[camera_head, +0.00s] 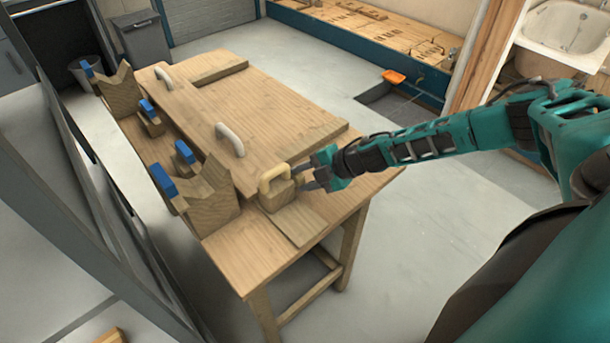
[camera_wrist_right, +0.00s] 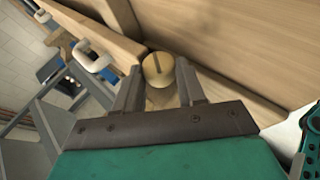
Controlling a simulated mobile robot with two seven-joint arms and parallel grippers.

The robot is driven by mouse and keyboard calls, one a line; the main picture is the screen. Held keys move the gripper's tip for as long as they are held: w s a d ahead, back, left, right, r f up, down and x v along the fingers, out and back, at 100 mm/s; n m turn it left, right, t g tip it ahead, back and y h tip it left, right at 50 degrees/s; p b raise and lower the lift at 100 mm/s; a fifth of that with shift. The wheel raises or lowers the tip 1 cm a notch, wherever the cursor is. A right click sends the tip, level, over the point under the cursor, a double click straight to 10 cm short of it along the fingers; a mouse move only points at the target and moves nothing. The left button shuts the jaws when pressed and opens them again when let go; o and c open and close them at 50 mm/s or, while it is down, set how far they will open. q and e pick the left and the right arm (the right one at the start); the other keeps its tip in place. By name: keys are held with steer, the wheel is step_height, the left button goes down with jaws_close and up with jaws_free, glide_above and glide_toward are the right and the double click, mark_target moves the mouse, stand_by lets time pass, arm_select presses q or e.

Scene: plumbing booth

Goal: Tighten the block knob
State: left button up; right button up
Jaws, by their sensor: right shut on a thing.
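The round wooden block knob (camera_wrist_right: 157,70) shows between the two dark fingers of my right gripper (camera_wrist_right: 160,82) in the wrist view. In the head view my right gripper (camera_head: 307,178) reaches the right side of the block from the right and is shut on the knob. The fingers partly cover the knob there. My left gripper is not in view.
Wooden V-shaped supports (camera_head: 210,203) with blue handles (camera_head: 163,180) stand along the bench's left side. A wide board with white handles (camera_head: 230,139) lies on the bench. A flat wooden piece (camera_head: 299,224) lies in front of the block.

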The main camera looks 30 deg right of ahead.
stand_by(0.3)
steer(key=o, duration=0.8)
steer(key=v, duration=1.3)
steer(key=shift+a, duration=0.1)
steer(key=shift+f, duration=0.1)
